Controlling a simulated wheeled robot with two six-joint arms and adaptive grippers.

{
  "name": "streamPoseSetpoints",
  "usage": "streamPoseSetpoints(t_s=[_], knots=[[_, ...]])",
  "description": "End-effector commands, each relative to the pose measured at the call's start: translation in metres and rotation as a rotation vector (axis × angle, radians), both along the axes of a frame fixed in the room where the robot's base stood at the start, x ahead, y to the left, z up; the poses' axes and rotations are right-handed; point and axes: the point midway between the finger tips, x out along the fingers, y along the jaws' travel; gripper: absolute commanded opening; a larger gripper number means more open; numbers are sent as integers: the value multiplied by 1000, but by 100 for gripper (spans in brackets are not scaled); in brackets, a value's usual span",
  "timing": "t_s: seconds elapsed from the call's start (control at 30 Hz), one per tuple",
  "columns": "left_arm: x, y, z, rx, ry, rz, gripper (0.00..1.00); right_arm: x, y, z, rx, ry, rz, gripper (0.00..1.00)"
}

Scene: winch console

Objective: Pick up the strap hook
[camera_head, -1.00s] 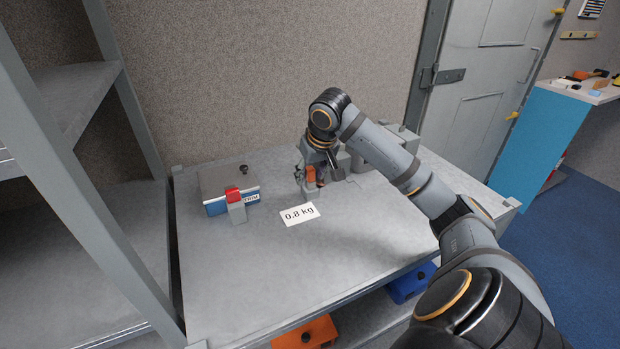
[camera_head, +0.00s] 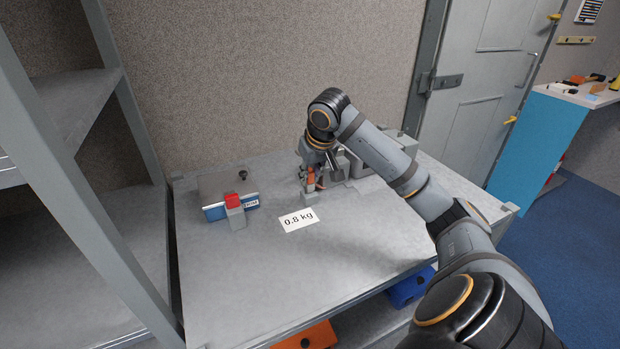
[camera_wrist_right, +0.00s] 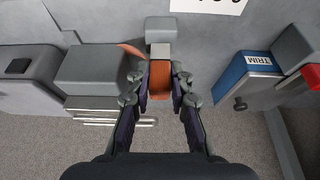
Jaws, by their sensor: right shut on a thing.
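The strap hook (camera_wrist_right: 160,80) appears as an orange-brown piece between the fingers of my right gripper (camera_wrist_right: 161,100) in the right wrist view. The fingers press on it from both sides. In the head view the right gripper (camera_head: 311,183) points down over the console table, and the orange piece (camera_head: 310,178) shows between its fingers. A small grey block (camera_wrist_right: 160,40) stands at the piece's far end in the wrist view. I cannot tell whether the hook is clear of it. My left gripper is not in view.
A blue and grey TRIM box (camera_head: 230,195) with a red-topped lever (camera_head: 235,211) stands left on the table. A white "0.8 kg" card (camera_head: 299,219) lies in front of the gripper. Grey housings (camera_wrist_right: 97,70) sit close beside it. The table's front is clear.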

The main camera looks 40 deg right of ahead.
Motion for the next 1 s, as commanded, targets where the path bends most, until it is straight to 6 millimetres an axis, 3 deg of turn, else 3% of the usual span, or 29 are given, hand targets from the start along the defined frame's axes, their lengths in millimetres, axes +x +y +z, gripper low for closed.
streamPoseSetpoints(t_s=[0.1,0.17,0.37,0.43,0.5,0.7,0.8,1.0], knots=[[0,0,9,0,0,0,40,1,1,23,2,-6,1,0],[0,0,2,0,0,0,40,-5,-4,24,-6,-2,-2,0],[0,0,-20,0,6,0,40,-34,-16,57,-12,-4,-6,0],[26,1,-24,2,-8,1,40,-51,-23,77,-11,-7,-9,0],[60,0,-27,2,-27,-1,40,-61,-26,75,-6,-5,-6,0],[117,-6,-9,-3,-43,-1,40,-97,-39,96,-1,-5,-5,0],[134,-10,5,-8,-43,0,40,-110,-44,104,1,-5,-3,0],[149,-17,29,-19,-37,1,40,-126,-50,115,1,-2,-1,0]])
